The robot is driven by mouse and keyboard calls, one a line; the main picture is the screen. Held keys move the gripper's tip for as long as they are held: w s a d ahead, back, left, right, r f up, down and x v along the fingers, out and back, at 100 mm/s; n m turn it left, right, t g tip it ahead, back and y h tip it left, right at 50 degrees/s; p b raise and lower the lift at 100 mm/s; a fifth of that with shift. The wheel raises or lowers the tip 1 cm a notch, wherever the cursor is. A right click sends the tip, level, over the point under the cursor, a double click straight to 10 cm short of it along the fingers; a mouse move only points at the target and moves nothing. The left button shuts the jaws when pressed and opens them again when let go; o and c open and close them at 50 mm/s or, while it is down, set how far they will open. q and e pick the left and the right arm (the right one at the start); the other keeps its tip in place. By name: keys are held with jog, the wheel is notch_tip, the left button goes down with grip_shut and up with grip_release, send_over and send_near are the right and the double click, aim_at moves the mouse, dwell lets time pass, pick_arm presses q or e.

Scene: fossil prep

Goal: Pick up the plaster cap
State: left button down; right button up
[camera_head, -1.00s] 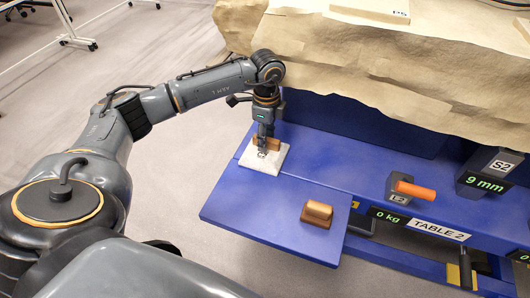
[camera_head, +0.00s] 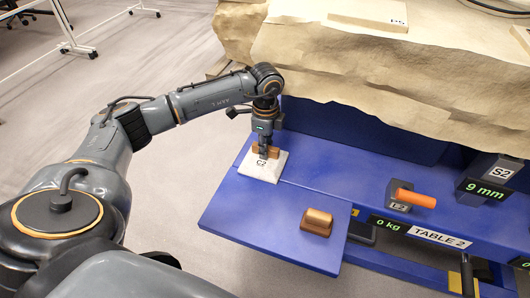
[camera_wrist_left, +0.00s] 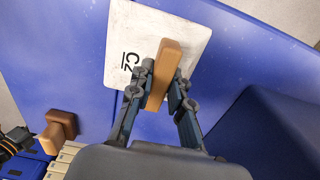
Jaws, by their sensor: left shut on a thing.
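The plaster cap (camera_head: 259,175) is a white slab marked "C2" with a brown bar handle (camera_head: 274,152) on top. It is at the left end of the blue table, and I cannot tell whether it rests on the table or is slightly raised. My left gripper (camera_head: 263,154) points down over it, its fingers shut on the handle. In the left wrist view, the fingers (camera_wrist_left: 163,88) are on both sides of the handle (camera_wrist_left: 166,66), with the white slab (camera_wrist_left: 125,40) behind. My right gripper is not in view.
A brown block (camera_head: 317,222) sits on the front leaf of the blue table (camera_head: 265,222). An orange-handled item (camera_head: 415,197) and a "9 mm" display (camera_head: 486,187) are to the right. A tan draped mass (camera_head: 380,70) rises behind. The leaf around the block is clear.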

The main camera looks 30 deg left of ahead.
aim_at(265, 168)
pick_arm(q)
jog(key=shift+w+r, duration=0.1)
jog(key=shift+r, duration=0.5)
jog(key=r, duration=0.2)
jog(key=shift+s+d+r+p, duration=0.1)
jog(key=shift+s+r+p, duration=0.1)
jog(key=shift+r+p, duration=0.15)
jog(key=s+d+r+p, duration=0.1)
jog(key=s+d+r, duration=0.6)
jog(key=s+r, duration=0.2)
jog(key=s, duration=0.2)
jog(key=shift+s+p, duration=0.4)
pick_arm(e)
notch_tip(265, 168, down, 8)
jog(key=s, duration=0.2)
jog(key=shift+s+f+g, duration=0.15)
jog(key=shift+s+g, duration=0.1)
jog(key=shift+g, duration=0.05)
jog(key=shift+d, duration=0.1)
pick_arm(q)
jog(key=c, duration=2)
grip_release()
grip_shut()
